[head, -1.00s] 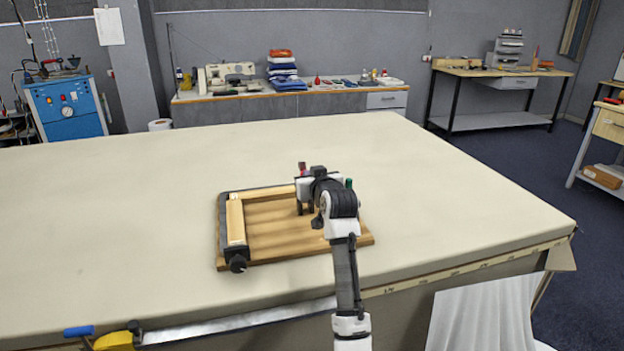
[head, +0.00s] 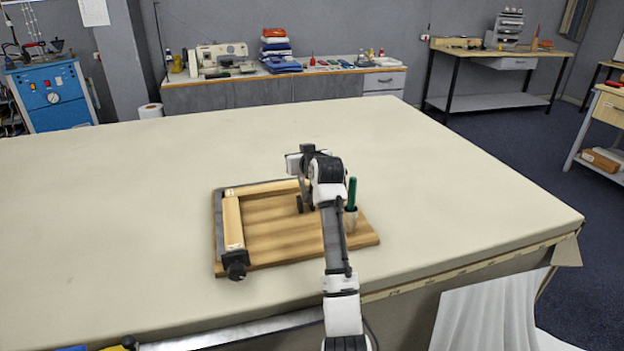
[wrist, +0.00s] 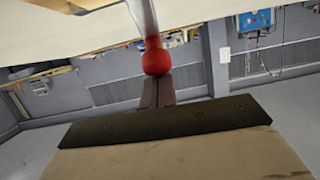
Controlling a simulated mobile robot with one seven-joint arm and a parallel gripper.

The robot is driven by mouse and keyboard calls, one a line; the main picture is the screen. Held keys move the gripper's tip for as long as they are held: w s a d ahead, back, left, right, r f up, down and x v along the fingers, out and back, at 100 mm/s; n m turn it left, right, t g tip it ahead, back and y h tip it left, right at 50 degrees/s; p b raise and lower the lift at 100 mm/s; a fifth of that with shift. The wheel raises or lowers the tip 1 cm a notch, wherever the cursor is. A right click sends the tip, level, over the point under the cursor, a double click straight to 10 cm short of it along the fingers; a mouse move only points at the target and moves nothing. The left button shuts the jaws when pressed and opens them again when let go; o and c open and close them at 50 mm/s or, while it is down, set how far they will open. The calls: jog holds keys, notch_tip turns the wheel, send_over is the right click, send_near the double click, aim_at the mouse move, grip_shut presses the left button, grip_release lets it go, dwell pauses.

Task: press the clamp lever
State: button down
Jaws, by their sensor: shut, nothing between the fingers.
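The clamp lever shows in the wrist view as a grey metal bar (wrist: 142,18) with a red ball knob (wrist: 156,57) at its end. My gripper (wrist: 157,84) has its dark fingers together, with the tips right at the knob. I cannot tell whether they touch it. In the head view my gripper (head: 302,163) is above the back right part of a wooden board (head: 275,235). The red knob is hidden there. A dark part (head: 303,204) shows beneath my arm, too unclear to name.
A green-handled tool (head: 352,192) stands in a cup (head: 351,219) close right of my arm. The cloth table (head: 110,220) around is clear.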

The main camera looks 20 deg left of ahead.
jog(key=shift+w+a+f, duration=0.2)
jog(key=shift+w+f, duration=0.15)
jog(key=shift+f, duration=0.1)
jog(key=shift+w+a+f, duration=0.2)
jog(key=shift+w+f, duration=0.15)
jog(key=shift+f, duration=0.1)
dwell(0.6)
jog(key=shift+w+a+f+p, duration=0.2)
jog(key=shift+w+p, duration=0.05)
jog(key=shift+p, duration=0.1)
jog(key=shift+w+a+f+g+p, duration=0.2)
jog(key=shift+w+f+g+p, duration=0.1)
jog(key=shift+g, duration=0.1)
jog(key=shift+w+a+f+h, duration=0.1)
jog(key=shift+w+f+h, duration=0.05)
jog(key=shift+f+h, duration=0.2)
jog(key=shift+g, duration=0.3)
